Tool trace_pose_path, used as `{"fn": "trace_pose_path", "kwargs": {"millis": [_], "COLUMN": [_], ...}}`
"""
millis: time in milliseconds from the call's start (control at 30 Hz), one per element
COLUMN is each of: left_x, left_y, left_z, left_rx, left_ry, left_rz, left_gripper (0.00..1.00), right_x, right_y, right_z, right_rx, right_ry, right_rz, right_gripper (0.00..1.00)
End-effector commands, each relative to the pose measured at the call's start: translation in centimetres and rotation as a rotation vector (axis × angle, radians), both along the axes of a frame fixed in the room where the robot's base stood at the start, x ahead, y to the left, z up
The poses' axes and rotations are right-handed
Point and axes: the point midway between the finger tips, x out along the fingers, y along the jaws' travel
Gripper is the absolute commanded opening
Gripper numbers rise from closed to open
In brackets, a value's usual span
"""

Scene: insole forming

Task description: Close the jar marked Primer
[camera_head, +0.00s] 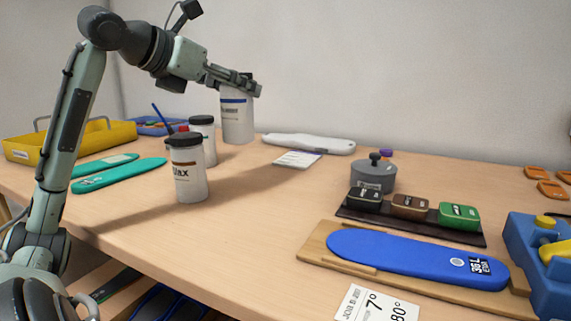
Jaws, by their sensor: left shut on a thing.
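A white jar (237,119) with a blue band near its top stands upright toward the back of the table. The lettering on its label is too small to read for sure. My left gripper (240,84) is right over the jar's mouth, shut on a dark lid that the fingers mostly hide. I cannot tell whether the lid is seated on the rim. My right gripper is not in view.
A black-lidded jar marked Wax (188,172) and another black-lidded jar (203,130) stand in front, to the left. A yellow tray (110,137), teal insoles (120,175), a grey pot (373,177) and a blue insole (410,255) lie around. The middle table is clear.

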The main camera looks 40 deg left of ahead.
Motion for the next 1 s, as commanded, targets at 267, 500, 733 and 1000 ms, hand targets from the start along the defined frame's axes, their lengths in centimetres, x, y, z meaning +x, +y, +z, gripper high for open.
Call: {"fn": "trace_pose_path", "kwargs": {"millis": [267,500,733,1000], "left_x": [5.9,9.8,10.4,10.4], "left_y": [-1.5,-2.4,-2.5,-2.6], "left_z": [-3.7,-5.9,-6.4,-7.4], "left_rx": [0.001,0.002,0.000,-0.001], "left_ry": [0.005,-0.001,-0.002,0.000], "left_rz": [-0.001,0.000,0.000,-0.001], "left_gripper": [0.00,0.00,0.00,0.00], "right_x": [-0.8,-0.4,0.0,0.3], "right_y": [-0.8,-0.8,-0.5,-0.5], "right_z": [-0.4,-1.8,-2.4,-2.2], "right_rx": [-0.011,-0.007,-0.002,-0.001], "right_ry": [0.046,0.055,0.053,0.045], "right_rz": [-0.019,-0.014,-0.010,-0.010], "right_gripper": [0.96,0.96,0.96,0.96]}}
